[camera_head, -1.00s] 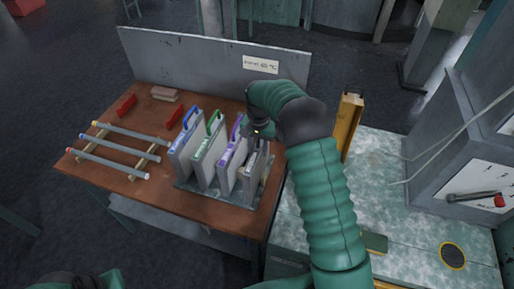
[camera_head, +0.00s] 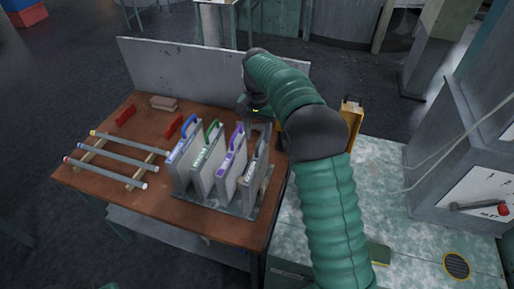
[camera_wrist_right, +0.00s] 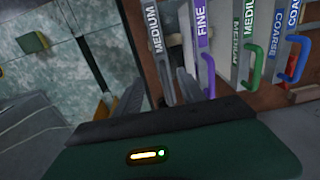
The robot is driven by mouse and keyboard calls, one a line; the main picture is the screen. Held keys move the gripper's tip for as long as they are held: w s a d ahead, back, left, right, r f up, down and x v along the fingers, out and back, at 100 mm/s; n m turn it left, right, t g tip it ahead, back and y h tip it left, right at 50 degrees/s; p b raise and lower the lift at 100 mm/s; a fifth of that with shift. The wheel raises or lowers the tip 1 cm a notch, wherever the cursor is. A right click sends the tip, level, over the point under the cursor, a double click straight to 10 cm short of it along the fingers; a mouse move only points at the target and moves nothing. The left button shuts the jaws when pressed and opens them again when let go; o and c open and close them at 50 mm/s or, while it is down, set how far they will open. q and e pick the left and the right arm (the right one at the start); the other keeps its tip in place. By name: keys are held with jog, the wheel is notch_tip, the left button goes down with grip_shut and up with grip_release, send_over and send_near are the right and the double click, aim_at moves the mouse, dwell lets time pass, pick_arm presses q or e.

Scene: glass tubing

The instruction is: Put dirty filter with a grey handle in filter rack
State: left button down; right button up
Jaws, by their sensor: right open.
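The filter with the grey handle (camera_head: 256,165) stands upright in the rightmost place of the filter rack (camera_head: 238,208). In the right wrist view its grey label (camera_wrist_right: 161,55) reads "MEDIUM". My right gripper (camera_head: 260,115) is open, just above and behind the grey handle, apart from it as far as I can see. The arm partly hides the gripper. Filters with purple (camera_head: 232,165), green (camera_head: 207,160) and blue handles (camera_head: 184,155) stand to the left in the same rack. My left gripper is not in view.
The rack stands on a brown table (camera_head: 140,205) with a grey back panel (camera_head: 190,75). Several glass tubes (camera_head: 110,155) on wooden supports and red blocks (camera_head: 126,114) lie to the left. A yellow-framed piece (camera_head: 350,122) stands upright on the mottled bench (camera_head: 390,200) at right.

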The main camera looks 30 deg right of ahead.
jog(key=s+a+f+n, duration=0.1)
jog(key=s+a, duration=0.1)
jog(key=s+a+f+n, duration=0.1)
jog(key=s+a+n, duration=0.1)
jog(key=s+a, duration=0.1)
jog(key=s+a+f+n+t, duration=0.1)
jog(key=s+a+f, duration=0.1)
jog(key=s+a, duration=0.1)
jog(key=shift+a+f+n, duration=0.1)
jog(key=shift+a+n, duration=0.1)
jog(key=shift+n, duration=0.2)
jog(key=s+a+f+n, duration=0.2)
jog(key=s, duration=0.5)
jog(key=s+a+f+n+t, duration=0.1)
jog(key=s+a+f+n, duration=0.2)
jog(key=s, duration=0.3)
jog(key=shift+s+a+f, duration=0.25)
jog(key=shift+s+a, duration=0.1)
jog(key=shift+s, duration=0.05)
jog(key=shift+a, duration=0.25)
jog(key=shift+d, duration=0.2)
